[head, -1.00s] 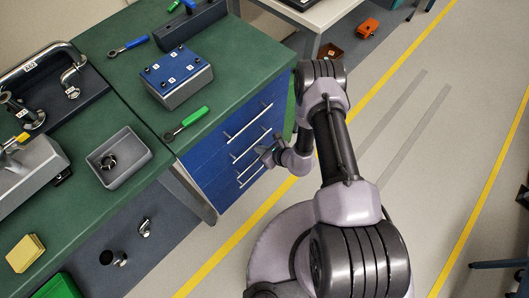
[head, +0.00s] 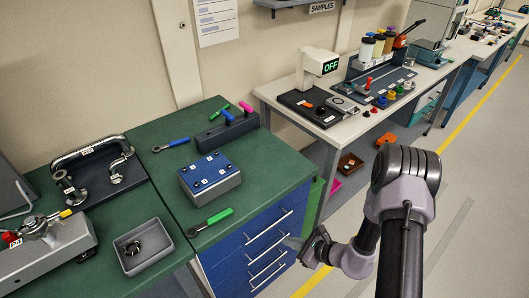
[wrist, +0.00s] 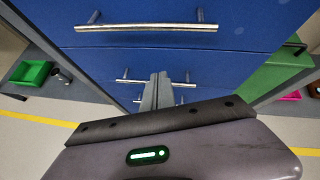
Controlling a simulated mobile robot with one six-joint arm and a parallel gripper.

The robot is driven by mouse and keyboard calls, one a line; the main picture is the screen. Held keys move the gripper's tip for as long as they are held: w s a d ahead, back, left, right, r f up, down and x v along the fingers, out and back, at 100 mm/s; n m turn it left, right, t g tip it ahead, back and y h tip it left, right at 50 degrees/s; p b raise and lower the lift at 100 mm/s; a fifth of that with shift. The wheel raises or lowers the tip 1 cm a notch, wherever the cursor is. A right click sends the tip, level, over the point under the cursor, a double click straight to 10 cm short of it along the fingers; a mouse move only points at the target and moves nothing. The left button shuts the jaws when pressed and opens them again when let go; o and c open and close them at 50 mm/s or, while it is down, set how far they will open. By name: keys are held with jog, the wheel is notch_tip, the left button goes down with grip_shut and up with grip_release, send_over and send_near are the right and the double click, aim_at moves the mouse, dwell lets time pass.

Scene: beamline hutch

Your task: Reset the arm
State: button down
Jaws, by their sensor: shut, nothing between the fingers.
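My gripper (head: 314,246) hangs low in front of the blue drawer cabinet (head: 235,262), beside its right front corner in the head view. In the wrist view its two fingers (wrist: 158,88) are together with nothing between them, pointing toward the blue drawer fronts (wrist: 235,65). Drawer handles (wrist: 145,27) show above and beyond the fingers. I cannot tell the exact gap between the fingertips and the drawers. My arm is folded down at the right of the head view.
A white table (head: 345,130) with an instrument reading OFF (head: 318,66) stands beyond. Open floor (head: 480,210) lies to the right.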

jog(key=s+a+r+n+g+y, duration=0.1)
jog(key=s+a+r+n, duration=0.2)
jog(key=r, duration=0.5)
jog(key=a+r+n+g, duration=0.2)
jog(key=r+n, duration=0.2)
jog(key=r, duration=0.5)
jog(key=s+a+r+n+g+y, duration=0.1)
jog(key=s+a+r+n, duration=0.2)
jog(key=r, duration=0.5)
jog(key=s+d+r+n+t+h, duration=0.1)
jog(key=s+d+r+n+h, duration=0.2)
jog(key=s+r, duration=0.4)
jog(key=s+d+r+n+t+h, duration=0.1)
jog(key=s+d+r+n+h, duration=0.3)
jog(key=s+r+n, duration=0.3)
jog(key=shift+s+n+h, duration=0.4)
jog(key=shift+s+h, duration=0.1)
